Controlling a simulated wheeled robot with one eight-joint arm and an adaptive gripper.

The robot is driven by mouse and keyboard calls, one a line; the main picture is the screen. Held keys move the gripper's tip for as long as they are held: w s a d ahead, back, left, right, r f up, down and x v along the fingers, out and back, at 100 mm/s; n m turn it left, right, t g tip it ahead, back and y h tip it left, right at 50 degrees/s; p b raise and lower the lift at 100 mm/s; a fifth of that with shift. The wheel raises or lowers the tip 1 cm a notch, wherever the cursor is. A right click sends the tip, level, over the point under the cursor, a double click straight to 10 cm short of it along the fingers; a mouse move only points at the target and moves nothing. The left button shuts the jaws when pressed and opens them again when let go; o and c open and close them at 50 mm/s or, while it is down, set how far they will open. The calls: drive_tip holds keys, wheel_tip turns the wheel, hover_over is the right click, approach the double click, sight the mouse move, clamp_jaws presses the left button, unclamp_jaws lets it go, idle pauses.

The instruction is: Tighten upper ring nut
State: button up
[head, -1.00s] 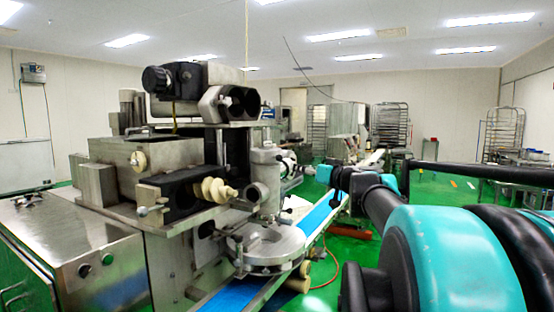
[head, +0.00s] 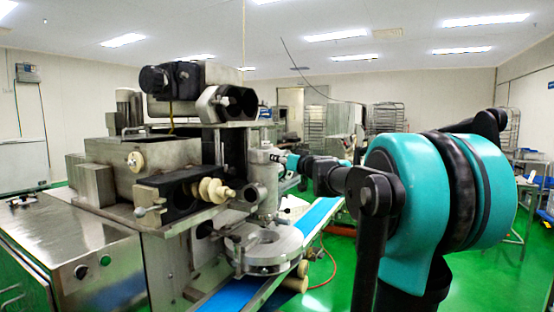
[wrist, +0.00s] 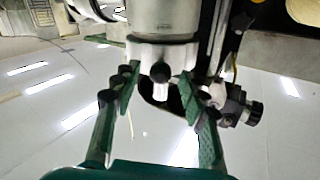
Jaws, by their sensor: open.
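The encrusting machine's upright metal cylinder (head: 262,170) stands above its round plate (head: 268,246) in the head view. In the wrist view, which looks upside down, a pale metal ring (wrist: 163,52), apparently the upper ring nut, encircles the cylinder's end. A black knob (wrist: 160,71) projects from it. My gripper (wrist: 160,84) is open, with one green finger on each side of the knob and ring. Whether the fingers touch the ring is unclear. In the head view, my gripper (head: 290,161) is beside the cylinder's upper right; its fingertips are too small to make out.
A blue conveyor belt (head: 318,216) runs beneath the round plate. The machine's metal body (head: 150,250) fills the left. A valve-like fitting with a black knob (wrist: 252,112) sits close right of my fingers. Rack trolleys (head: 384,118) stand far behind.

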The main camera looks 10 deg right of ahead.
drive_tip(key=shift+x, duration=1.35)
clamp_jaws()
